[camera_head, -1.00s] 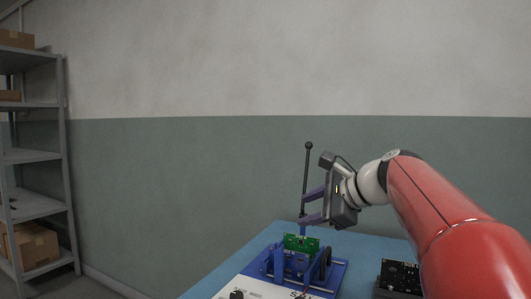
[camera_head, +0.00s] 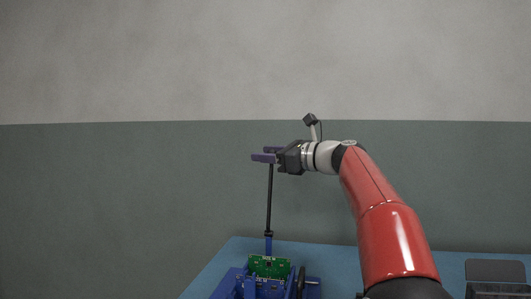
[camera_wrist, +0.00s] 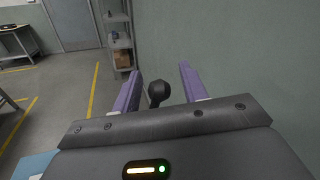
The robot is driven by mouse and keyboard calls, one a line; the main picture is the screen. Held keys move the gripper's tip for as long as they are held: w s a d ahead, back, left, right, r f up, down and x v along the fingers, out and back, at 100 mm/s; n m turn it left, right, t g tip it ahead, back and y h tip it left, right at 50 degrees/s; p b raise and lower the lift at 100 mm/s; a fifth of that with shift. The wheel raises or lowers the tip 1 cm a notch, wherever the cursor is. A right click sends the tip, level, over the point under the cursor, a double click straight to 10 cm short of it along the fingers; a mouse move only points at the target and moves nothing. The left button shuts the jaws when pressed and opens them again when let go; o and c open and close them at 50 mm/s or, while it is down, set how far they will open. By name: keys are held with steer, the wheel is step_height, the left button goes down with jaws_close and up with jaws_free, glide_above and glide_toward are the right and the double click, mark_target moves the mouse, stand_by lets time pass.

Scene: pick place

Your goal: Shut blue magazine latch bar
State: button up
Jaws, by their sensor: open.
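The latch bar (camera_head: 269,200) is a thin dark rod standing almost upright, with a blue foot, at the far end of the blue magazine fixture (camera_head: 230,289). A green circuit board (camera_head: 268,266) stands in the fixture. My gripper (camera_head: 262,153) is open, with its purple fingers level at the top of the bar. In the wrist view, the bar's dark ball knob (camera_wrist: 158,90) lies between my two open fingers (camera_wrist: 158,76), with gaps on both sides. The knob is hidden by the fingers in the head view, and the fixture's near part is cut off.
The blue tabletop (camera_head: 340,262) is clear between the fixture and my arm. A dark tray-like item (camera_head: 495,272) stands at the right edge. The wrist view shows open floor, a shelf (camera_wrist: 120,40) and a door (camera_wrist: 72,22) far off.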

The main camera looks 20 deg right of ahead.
steer(key=shift+w+a, duration=0.2)
jaws_close()
steer(key=shift+s+a, duration=0.1)
